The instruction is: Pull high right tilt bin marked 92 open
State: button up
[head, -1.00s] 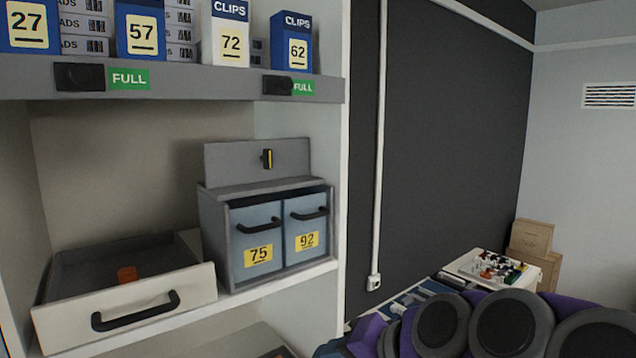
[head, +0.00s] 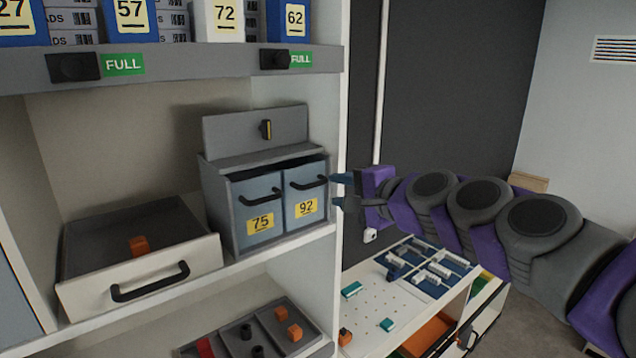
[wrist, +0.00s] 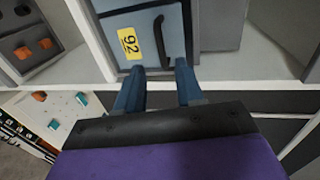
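The tilt bin marked 92 (head: 306,207) is a blue-grey bin with a yellow label and a black bar handle, shut in the right half of a grey housing on the shelf. In the wrist view the bin (wrist: 146,30) lies just ahead, its handle right of the label. My gripper (head: 338,189) is at the right of the bin, with its fingers pointing at it. In the wrist view my gripper's two blue fingers (wrist: 160,82) are apart, with nothing between them. The handle lies beyond the fingertips; I cannot tell whether they touch it.
The bin marked 75 (head: 258,214) is beside it on the left. A white drawer with an orange block (head: 139,245) stands open further left. The shelf's white upright (head: 341,120) is close to my gripper. A pegboard table (head: 375,305) is below.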

aim_at(316, 185)
jog(key=x, duration=0.7)
jog(key=shift+w+a+p, duration=0.2)
jog(key=shift+w+p, duration=0.05)
jog(key=shift+p, duration=0.15)
grip_shut()
